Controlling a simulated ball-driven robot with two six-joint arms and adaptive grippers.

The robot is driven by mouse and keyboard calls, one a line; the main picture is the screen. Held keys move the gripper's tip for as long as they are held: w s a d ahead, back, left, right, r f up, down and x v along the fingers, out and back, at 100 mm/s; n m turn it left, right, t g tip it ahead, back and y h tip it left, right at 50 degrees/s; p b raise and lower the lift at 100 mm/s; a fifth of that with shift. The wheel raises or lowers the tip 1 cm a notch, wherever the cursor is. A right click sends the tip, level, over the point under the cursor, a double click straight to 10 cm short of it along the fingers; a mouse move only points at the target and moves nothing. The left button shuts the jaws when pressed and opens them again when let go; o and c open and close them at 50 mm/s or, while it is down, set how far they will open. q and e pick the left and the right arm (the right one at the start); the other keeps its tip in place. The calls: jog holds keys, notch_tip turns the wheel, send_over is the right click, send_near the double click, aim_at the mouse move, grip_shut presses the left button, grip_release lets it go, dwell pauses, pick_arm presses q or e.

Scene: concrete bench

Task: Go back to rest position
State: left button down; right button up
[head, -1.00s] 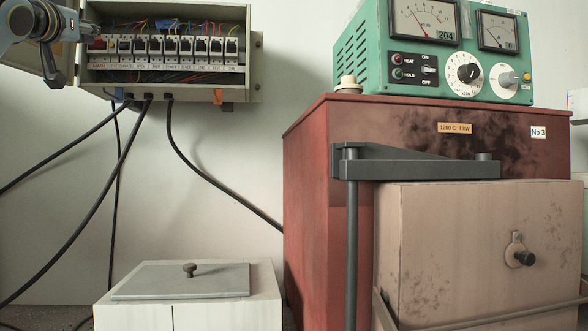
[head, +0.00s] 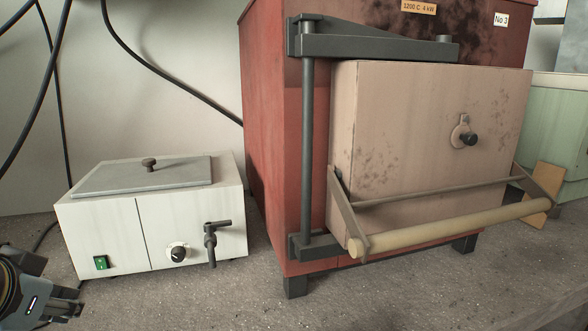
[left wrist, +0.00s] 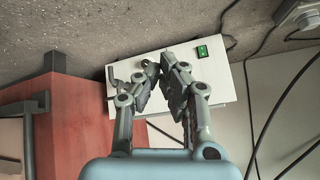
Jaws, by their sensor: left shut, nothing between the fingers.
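My left gripper (head: 66,302) is at the lower left edge of the head view, low in front of the white water bath and partly cut off by the frame. In the left wrist view my left gripper (left wrist: 174,66) is shut and empty, its fingertips in front of the white box. My right gripper is in neither view.
A white box with a grey lid (head: 140,178), a green switch and a tap stands on the concrete bench (head: 400,295). A red furnace (head: 262,140) with a closed beige door (head: 425,130) and protruding handle bar (head: 450,228) stands right of it. Black cables (head: 165,75) hang behind.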

pick_arm(q)
jog(key=s+d+f+g, duration=0.2)
jog(key=s+f, duration=0.2)
jog(key=s, duration=0.5)
jog(key=s+d+f+g, duration=0.2)
jog(key=s+f+g, duration=0.15)
jog(key=s, duration=0.65)
jog(key=s+x, duration=0.2)
jog(key=x, duration=1)
jog(key=s+f+x, duration=0.1)
jog(key=s+x, duration=0.2)
jog(key=x, duration=0.8)
jog(key=s+a+f+g, duration=0.1)
jog(key=s+f, duration=1.7)
jog(key=s, duration=0.1)
jog(key=shift+s+n+h, duration=0.2)
jog(key=shift+n+h, duration=0.1)
jog(key=shift+a+f+g, duration=0.1)
jog(key=shift+g, duration=0.15)
